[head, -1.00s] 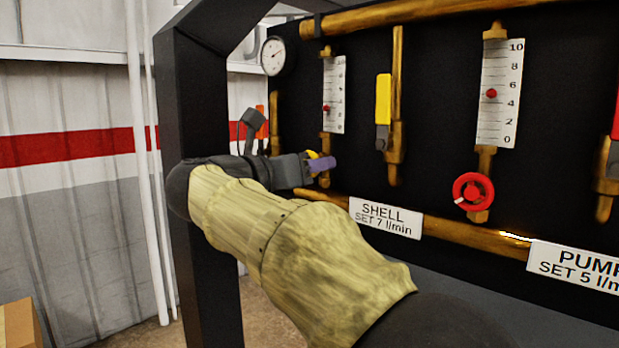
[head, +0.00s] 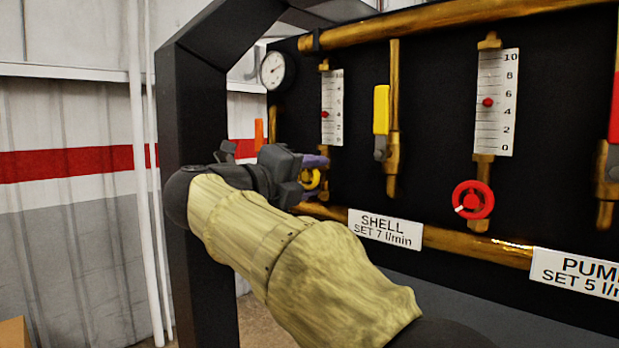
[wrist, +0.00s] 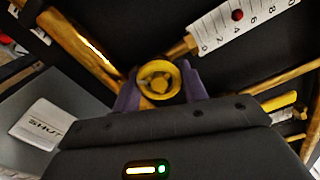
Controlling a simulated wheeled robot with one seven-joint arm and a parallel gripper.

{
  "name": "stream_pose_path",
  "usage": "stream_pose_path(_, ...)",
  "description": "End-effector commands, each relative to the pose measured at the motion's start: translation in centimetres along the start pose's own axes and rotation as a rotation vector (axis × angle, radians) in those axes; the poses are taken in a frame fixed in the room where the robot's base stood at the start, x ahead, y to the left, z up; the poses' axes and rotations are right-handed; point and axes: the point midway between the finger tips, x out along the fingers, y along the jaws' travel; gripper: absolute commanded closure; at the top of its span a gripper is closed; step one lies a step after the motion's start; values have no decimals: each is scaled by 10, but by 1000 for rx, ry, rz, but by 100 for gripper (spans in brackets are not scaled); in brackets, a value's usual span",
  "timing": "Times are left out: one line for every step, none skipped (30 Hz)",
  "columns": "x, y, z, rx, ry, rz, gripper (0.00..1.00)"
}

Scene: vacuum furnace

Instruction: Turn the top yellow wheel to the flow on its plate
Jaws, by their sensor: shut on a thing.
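The yellow wheel (wrist: 158,80) sits below the left flow tube (head: 332,108). In the wrist view it lies between the two purple fingers of my gripper (wrist: 160,92), which is shut on its rim. In the head view my gripper (head: 318,172) partly hides the wheel (head: 313,180). The left tube's red ball (head: 325,114) stands a little above 4 on its scale, as nearly as I can read it; the ball also shows in the wrist view (wrist: 238,15). The plate (head: 385,228) below reads SHELL, SET 7 l/min.
To the right are a lever valve with a yellow handle (head: 381,109), a second flow tube (head: 496,102) and its red wheel (head: 473,199). A PUMP plate (head: 577,272) is at lower right. A round gauge (head: 273,70) and the black frame post (head: 195,200) are at left.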

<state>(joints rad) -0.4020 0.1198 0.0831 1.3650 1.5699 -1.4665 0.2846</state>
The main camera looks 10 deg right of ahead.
Motion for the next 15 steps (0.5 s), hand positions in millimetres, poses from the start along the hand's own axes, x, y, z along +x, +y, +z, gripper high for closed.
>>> stream_pose_path(0, -2, 1, -42, -3, -1, 80)
stream_pose_path(-1, -2, 1, -71, -4, -1, 80)
stream_pose_path(-1, -2, 1, -109, -4, -1, 80)
stream_pose_path(-1, -2, 1, -138, -4, -1, 80)
stream_pose_path(-1, -2, 1, -166, -3, -1, 80)
stream_pose_path(0, -3, 1, -204, -3, -1, 80)
stream_pose_path(0, -3, 1, -233, -3, -1, 80)
stream_pose_path(0, -3, 1, -261, -3, -1, 80)
stream_pose_path(-1, -3, 2, -299, -3, 0, 80)
stream_pose_path(-1, -3, 2, -328, -3, 0, 80)
stream_pose_path(-1, -3, 2, -356, -3, 0, 80)
stream_pose_path(-1, -4, 2, -394, -4, 0, 80)
stream_pose_path(-1, -4, 2, -423, -4, 0, 80)
stream_pose_path(-1, -4, 2, -451, -4, 0, 80)
stream_pose_path(-1, -4, 2, -488, -4, 0, 80)
